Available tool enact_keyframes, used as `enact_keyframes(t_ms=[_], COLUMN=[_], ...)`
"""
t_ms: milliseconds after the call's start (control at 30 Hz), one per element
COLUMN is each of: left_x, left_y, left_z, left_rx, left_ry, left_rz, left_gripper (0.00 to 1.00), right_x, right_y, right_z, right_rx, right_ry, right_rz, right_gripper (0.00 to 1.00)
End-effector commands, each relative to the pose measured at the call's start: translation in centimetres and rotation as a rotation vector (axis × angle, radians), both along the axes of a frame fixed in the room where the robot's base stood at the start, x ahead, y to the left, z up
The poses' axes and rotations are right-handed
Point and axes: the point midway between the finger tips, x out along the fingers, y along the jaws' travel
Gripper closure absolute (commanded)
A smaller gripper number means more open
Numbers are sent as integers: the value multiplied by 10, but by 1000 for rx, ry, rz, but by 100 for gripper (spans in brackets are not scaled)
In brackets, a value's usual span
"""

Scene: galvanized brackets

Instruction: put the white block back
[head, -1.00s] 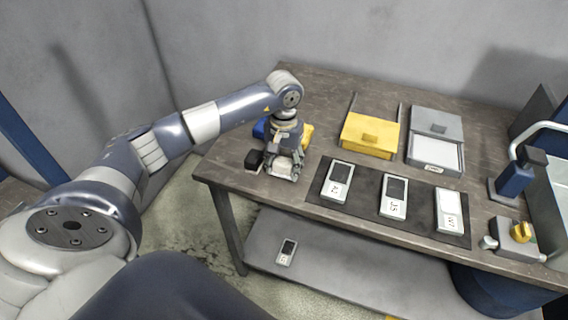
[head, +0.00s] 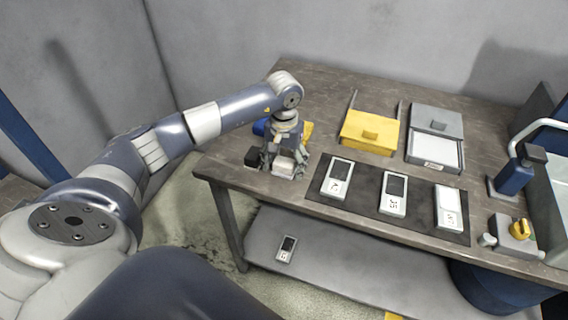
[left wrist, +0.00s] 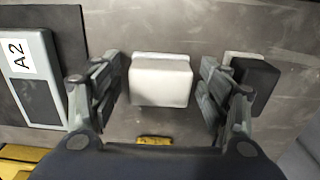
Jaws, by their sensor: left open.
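The white block (left wrist: 160,82) stands on the worktop between the two fingers of my left gripper (left wrist: 160,95). The left wrist view shows a gap on each side of it. In the head view my left gripper (head: 285,162) is low over the near left corner of the table, pointing down and open, and the white block (head: 284,166) shows partly between its fingers. A black block with a pale part (left wrist: 254,82) lies just beyond the right finger in the wrist view. My right gripper is not in view.
A dark mat (head: 365,207) holds three labelled grey devices; one shows beside the left finger in the wrist view (left wrist: 38,80). A yellow box (head: 370,132) and a grey box (head: 436,124) stand behind. Another device (head: 286,249) lies on the lower shelf (head: 345,268).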

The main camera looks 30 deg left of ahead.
Motion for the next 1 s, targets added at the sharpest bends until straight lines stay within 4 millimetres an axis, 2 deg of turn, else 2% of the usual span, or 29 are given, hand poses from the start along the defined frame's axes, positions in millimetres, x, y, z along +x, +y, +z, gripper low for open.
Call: enact_keyframes(t_ms=[167, 400, 533, 733, 1000], left_x=[2, 1, 1, 0, 0], left_y=[1, 0, 0, 0, 0], left_z=[29, 80, 101, 118, 121], left_rx=[1, 0, 0, 0, 0], left_ry=[-7, -5, -4, 0, 0], left_rz=[0, 0, -1, 0, 0], left_gripper=[30, 30, 30, 30, 30], right_x=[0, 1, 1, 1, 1], right_y=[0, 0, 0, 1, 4], right_z=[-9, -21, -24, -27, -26], right_rx=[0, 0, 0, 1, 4], right_ry=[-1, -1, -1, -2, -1], right_rz=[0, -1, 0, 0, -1], right_gripper=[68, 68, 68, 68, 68])
